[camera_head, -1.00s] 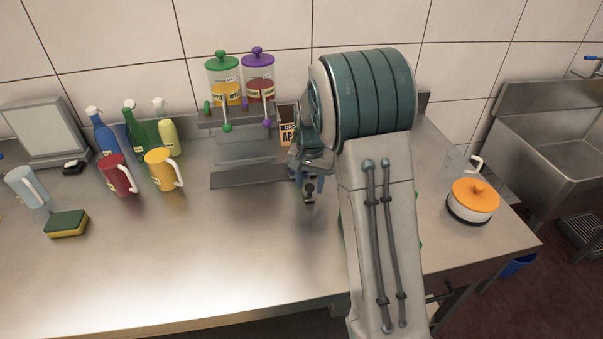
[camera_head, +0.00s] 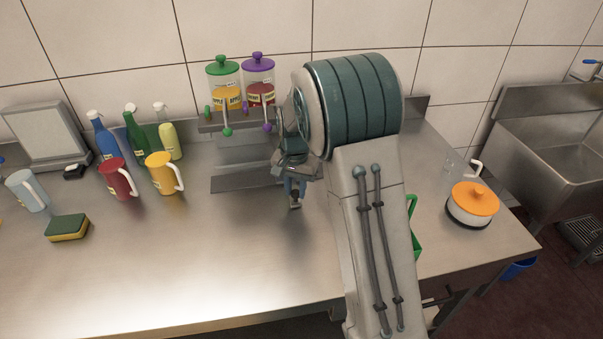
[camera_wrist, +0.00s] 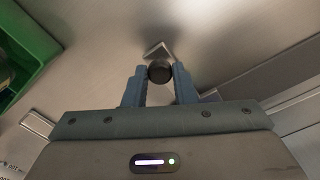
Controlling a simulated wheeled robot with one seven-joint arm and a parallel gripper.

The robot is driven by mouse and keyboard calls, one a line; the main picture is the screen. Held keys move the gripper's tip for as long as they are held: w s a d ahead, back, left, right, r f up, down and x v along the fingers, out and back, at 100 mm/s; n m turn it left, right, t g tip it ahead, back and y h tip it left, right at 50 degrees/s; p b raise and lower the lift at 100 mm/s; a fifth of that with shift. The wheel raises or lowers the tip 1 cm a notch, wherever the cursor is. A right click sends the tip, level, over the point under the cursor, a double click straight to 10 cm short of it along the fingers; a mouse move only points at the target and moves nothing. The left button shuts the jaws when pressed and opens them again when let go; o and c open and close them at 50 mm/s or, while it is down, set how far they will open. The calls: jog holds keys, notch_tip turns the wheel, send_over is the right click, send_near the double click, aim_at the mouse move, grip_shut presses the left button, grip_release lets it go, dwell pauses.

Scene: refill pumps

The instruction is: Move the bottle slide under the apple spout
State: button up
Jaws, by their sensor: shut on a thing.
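The apple dispenser (camera_head: 225,95) has a green lid and yellow contents, and its green-tipped apple spout (camera_head: 228,131) hangs over the metal stand. My gripper (camera_head: 294,190) is to the right of that spout, low over the counter at the right end of the stand. In the wrist view my gripper (camera_wrist: 159,78) is shut on a dark round knob (camera_wrist: 159,71), with a small metal piece beyond it. The knob appears to be the handle of the bottle slide. The rest of the slide and any bottle on it are hidden by my arm in the head view.
A purple-lidded dispenser with red contents (camera_head: 260,92) stands beside the apple one. Red (camera_head: 119,180) and yellow (camera_head: 161,174) jugs stand left, with bottles behind. A green crate (camera_head: 416,232) is partly hidden right of my arm.

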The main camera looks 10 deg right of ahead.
jog(key=shift+a+p, duration=0.85)
jog(key=shift+a, duration=6.6)
jog(key=o, duration=0.9)
notch_tip(320, 180, up, 14)
jog(key=shift+f+b, duration=0.1)
jog(key=shift+b, duration=0.45)
